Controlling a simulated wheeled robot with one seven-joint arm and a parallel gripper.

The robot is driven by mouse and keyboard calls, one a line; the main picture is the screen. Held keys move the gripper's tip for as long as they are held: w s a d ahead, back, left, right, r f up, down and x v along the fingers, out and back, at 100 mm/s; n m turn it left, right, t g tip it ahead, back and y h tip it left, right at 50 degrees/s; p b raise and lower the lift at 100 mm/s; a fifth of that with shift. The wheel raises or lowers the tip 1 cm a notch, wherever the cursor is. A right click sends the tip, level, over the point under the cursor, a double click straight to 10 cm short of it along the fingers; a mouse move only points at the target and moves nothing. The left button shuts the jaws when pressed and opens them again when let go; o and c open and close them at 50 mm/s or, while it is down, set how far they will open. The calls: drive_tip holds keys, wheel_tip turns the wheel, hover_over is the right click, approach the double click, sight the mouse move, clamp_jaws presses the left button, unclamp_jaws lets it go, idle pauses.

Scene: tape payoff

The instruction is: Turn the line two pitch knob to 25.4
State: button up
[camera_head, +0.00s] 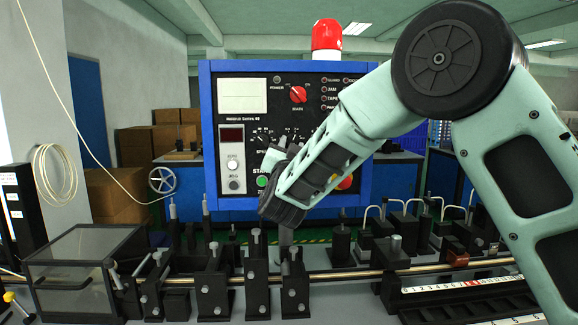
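A control panel (270,108) in a blue frame stands behind the machine. It carries a red main knob (298,94) and a row of small black dial knobs with white scale marks, one of them a left dial (264,139). My forearm covers part of this row. I cannot read which knob is the line two pitch knob, nor any setting. My gripper (285,238) is at the end of the arm, low in front of the panel and above the machine's front row of black blocks. Its fingers are small and partly hidden, so their opening is unclear.
A steel rod (335,274) with several black clamp blocks runs across the front. A clear-sided box (82,268) stands at left and a numbered white scale (463,285) lies at right. A red beacon (327,38) tops the panel. A green start button (262,181) is beside my wrist.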

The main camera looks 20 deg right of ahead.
drive_tip(key=b+v, duration=0.5)
drive_tip(key=v, duration=1.1)
drive_tip(key=shift+s, duration=0.3)
drive_tip(key=shift+a+f, duration=0.1)
drive_tip(key=shift+a, duration=0.05)
drive_tip(key=s+a+f+n+g+y, duration=0.95)
drive_tip(key=a+f+n+y, duration=0.2)
drive_tip(key=f+y, duration=0.2)
drive_tip(key=s+d+f+n+g+h, duration=0.1)
drive_tip(key=s+d+f+g, duration=0.2)
drive_tip(key=s, duration=0.4)
drive_tip(key=s+d+f+n+g+h, duration=0.2)
drive_tip(key=s+d+f+g, duration=0.1)
drive_tip(key=s, duration=0.4)
drive_tip(key=s+d+f+n+g+h, duration=0.2)
drive_tip(key=s+d+f+g, duration=0.1)
drive_tip(key=s+d+g, duration=0.2)
drive_tip(key=s, duration=0.2)
drive_tip(key=shift+s, duration=0.4)
